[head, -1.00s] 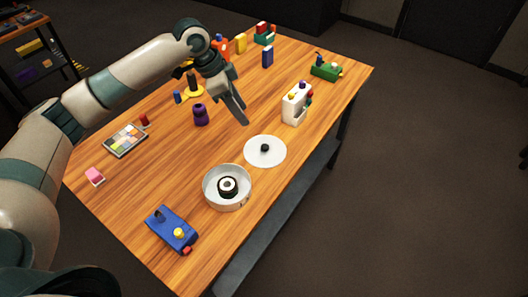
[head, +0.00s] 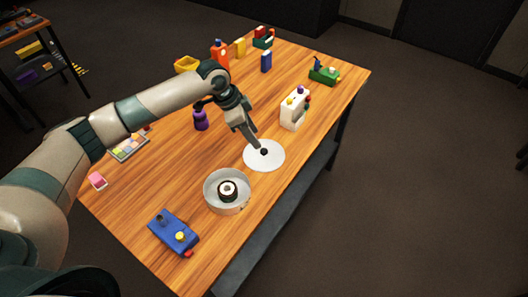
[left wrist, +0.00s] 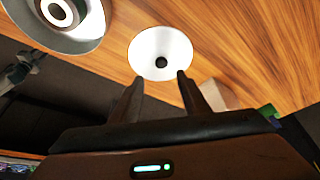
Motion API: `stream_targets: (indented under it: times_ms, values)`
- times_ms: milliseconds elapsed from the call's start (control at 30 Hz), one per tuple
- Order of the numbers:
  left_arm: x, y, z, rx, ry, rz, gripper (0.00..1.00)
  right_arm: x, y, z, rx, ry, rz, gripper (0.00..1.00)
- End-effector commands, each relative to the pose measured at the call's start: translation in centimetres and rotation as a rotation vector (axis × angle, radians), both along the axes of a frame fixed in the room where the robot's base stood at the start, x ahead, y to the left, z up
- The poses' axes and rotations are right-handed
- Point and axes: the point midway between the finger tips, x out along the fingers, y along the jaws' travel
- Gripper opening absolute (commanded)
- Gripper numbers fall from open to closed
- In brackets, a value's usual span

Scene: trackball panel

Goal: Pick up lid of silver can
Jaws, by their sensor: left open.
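The lid is a flat pale disc (head: 264,161) with a small black knob (head: 264,152), lying on the wooden table. It also shows in the left wrist view (left wrist: 160,45). The silver can (head: 228,205) stands open beside it, with a black and white round thing (head: 228,190) inside; part of the can is at the upper left of the left wrist view (left wrist: 88,33). My left gripper (head: 257,145) is open and empty, its tips just above and beside the knob in the head view. In the left wrist view its fingers (left wrist: 159,82) stand apart, below the knob. My right gripper is not in view.
A white device (head: 294,111) stands right of the lid. A blue box with a yellow knob (head: 174,232) sits near the front edge. A purple object (head: 200,119) stands left of my gripper. Several coloured objects are at the back.

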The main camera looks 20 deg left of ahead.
Motion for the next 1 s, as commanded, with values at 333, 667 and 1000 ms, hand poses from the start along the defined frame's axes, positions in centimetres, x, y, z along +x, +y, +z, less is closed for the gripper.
stream_targets:
  times_ms: [333,667,1000]
  values:
    - [0.5,-1.0,-2.9,0.000,0.000,0.000,0.42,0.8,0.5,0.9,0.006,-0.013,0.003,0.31]
    - [0.5,-1.1,-2.9,0.000,0.000,0.000,0.42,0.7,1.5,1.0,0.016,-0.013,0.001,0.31]
    - [1.2,-1.7,-5.7,0.000,0.004,0.002,0.42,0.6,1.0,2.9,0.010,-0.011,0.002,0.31]
